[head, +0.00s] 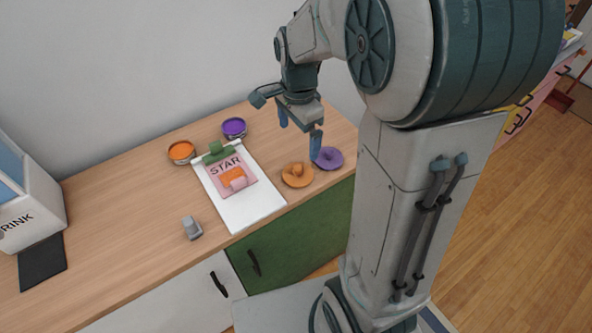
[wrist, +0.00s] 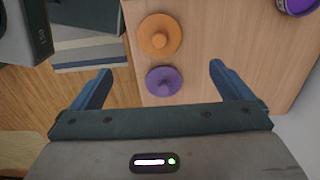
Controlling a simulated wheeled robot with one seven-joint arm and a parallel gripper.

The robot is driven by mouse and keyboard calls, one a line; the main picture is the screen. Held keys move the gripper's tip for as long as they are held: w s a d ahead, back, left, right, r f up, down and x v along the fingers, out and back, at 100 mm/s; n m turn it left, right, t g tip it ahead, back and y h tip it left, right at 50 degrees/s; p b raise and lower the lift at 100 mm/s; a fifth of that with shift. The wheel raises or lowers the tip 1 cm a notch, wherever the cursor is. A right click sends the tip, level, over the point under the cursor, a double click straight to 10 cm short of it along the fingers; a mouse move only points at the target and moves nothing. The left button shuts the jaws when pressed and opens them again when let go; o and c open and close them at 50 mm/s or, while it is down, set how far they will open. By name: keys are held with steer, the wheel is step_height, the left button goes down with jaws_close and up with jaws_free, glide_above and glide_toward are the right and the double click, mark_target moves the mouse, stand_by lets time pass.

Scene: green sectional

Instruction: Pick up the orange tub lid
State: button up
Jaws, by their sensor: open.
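The orange tub lid (head: 297,176) lies on the wooden counter, with a round knob on top. In the wrist view the orange lid (wrist: 160,36) is beyond the fingertips, above the purple lid in the picture. The purple lid (head: 329,158) lies just to its right in the head view; the purple lid (wrist: 164,81) shows between the fingers in the wrist view. My gripper (head: 299,132) is open and empty, above the counter near both lids. Both fingers of my gripper (wrist: 160,73) show spread apart in the wrist view.
An open orange tub (head: 181,151) and purple tub (head: 234,128) stand toward the wall. A white clipboard (head: 255,205) with a STAR card lies left of the orange lid. A small grey object (head: 192,228) lies nearer the front edge. A drink machine (head: 28,205) stands far left.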

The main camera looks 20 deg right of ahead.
mark_target(298, 167)
step_height(298, 167, down, 12)
steer(key=shift+f, duration=0.25)
stand_by(0.3)
steer(key=c, duration=1.1)
